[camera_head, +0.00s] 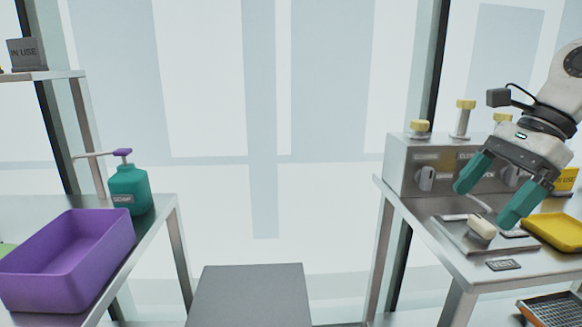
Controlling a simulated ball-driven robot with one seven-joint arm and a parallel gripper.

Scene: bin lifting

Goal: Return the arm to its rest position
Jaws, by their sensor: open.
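My gripper (484,207) is at the right, at the end of my white arm, above the right metal table. Its two teal fingers are spread apart and point down and to the left. Nothing shows between them. A small cream-coloured piece (482,228) on a metal plate lies just below the fingertips; I cannot tell whether a finger touches it. A purple bin (110,262) sits on the left table, far from my gripper.
A metal box with knobs and yellow caps (400,165) stands behind my gripper. A yellow tray (560,230) lies to its right. A green soap bottle (128,188) stands behind the purple bin. A grey block (250,295) is between the tables, with open space above.

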